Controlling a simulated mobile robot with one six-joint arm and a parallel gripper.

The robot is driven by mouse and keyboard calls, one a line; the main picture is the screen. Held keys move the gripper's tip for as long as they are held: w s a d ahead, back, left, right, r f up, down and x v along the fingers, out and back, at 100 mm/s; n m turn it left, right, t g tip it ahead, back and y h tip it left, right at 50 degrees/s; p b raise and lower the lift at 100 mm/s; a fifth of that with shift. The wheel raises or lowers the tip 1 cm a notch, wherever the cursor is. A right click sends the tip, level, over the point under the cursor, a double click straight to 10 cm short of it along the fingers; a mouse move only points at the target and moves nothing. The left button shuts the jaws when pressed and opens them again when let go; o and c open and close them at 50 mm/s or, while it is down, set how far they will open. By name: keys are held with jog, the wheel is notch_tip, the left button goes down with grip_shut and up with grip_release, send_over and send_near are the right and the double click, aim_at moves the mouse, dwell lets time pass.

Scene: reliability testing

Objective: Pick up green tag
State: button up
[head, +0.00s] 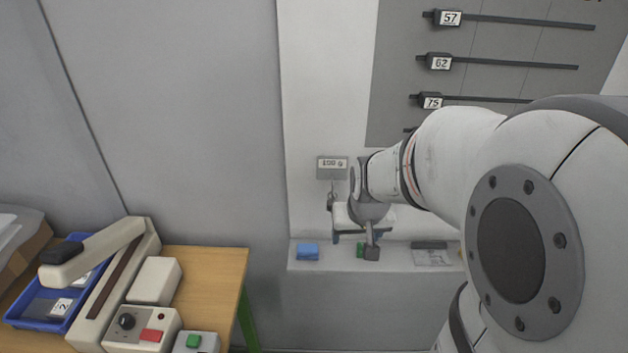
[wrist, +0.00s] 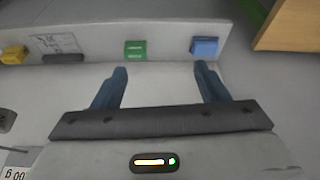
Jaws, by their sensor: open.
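The green tag (wrist: 135,50) sits on a pale ledge in the wrist view, beyond my fingertips and nearer the left finger. In the head view the green tag (head: 360,249) shows only as a sliver beside a dark finger of my gripper, which hides part of it. My gripper (wrist: 161,69) is open, with nothing between its two blue-grey fingers. In the head view my gripper (head: 368,238) hangs over the ledge by the wall. I cannot tell its exact height above the tag.
A blue block (wrist: 204,46) sits on the ledge (head: 330,262) beside the green tag, and a yellow block (wrist: 13,55) lies farther left in the wrist view. A hanging scale (head: 332,168) is on the wall. A wooden table (head: 215,262) with equipment stands at left.

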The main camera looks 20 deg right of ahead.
jog(key=shift+m+h, duration=0.3)
jog(key=shift+m, duration=0.3)
jog(key=shift+w+d+f+b, duration=0.25)
jog(key=shift+w+d+f, duration=1.05)
jog(key=shift+f, duration=1.1)
jog(key=shift+w+d+f+b, duration=0.3)
jog(key=shift+w+d+f, duration=0.9)
jog(key=shift+f, duration=1.25)
jog(key=shift+w+d+f+b, duration=0.25)
jog(key=shift+w+d+f, duration=1.05)
jog(key=shift+f, duration=1.1)
jog(key=shift+w+a, duration=0.2)
jog(key=shift+a, duration=0.05)
jog(key=c, duration=1)
